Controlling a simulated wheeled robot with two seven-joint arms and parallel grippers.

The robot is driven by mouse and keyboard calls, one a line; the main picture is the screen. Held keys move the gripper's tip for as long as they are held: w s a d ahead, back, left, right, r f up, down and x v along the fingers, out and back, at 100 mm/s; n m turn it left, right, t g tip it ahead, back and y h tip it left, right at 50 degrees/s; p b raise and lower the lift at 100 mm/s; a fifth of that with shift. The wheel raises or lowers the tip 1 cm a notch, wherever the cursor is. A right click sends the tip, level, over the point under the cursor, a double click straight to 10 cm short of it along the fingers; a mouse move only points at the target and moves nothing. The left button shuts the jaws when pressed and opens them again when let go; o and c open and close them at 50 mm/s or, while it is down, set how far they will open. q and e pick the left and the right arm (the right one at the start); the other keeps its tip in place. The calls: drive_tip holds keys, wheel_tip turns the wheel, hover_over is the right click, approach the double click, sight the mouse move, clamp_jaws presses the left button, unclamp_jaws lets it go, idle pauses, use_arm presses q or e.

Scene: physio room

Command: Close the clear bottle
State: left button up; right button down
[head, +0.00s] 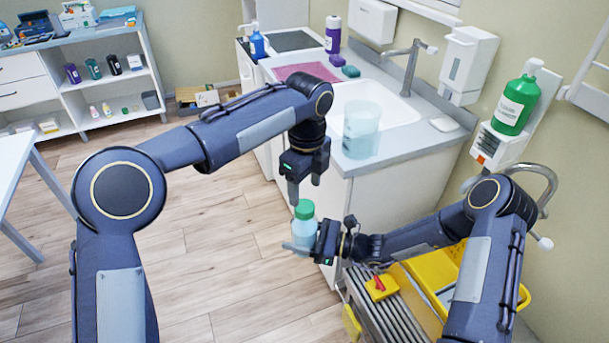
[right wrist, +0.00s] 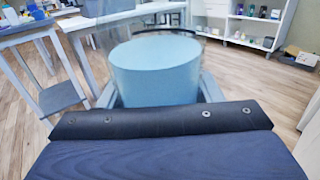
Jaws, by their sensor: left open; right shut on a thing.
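The clear bottle (head: 303,235), with pale blue contents, is held upright in the air in front of the sink counter. My right gripper (head: 301,248) is shut around its lower body. The bottle's pale blue body (right wrist: 157,68) fills the middle of the right wrist view, where its top is cut off. A green cap (head: 304,209) sits at the bottle's mouth in the head view; I cannot tell whether it is screwed tight. My left gripper (head: 303,187) is open and points down just above the cap, one finger close beside it.
The sink counter (head: 400,144) stands behind, with a translucent tub (head: 361,130) at its near edge. A yellow cart (head: 415,290) is below my right arm. A green pump bottle (head: 516,103) hangs at the wall. The floor at left is clear.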

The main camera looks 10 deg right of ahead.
sight(304, 205)
use_arm(q)
drive_tip(key=n, duration=0.5)
drive_tip(key=shift+r+n, duration=0.2)
drive_tip(key=shift+n, duration=0.1)
drive_tip(key=n, duration=0.2)
drive_tip(key=shift+r+n, duration=0.15)
drive_tip(key=shift+n, duration=0.25)
drive_tip(key=n, duration=0.5)
drive_tip(key=shift+r, duration=0.2)
drive_tip(key=n, duration=0.5)
drive_tip(key=shift+r, duration=0.3)
drive_tip(key=n, duration=0.7)
drive_tip(key=shift+w+a+r, duration=0.1)
drive_tip(key=shift+r, duration=0.2)
drive_tip(key=shift+f, duration=4)
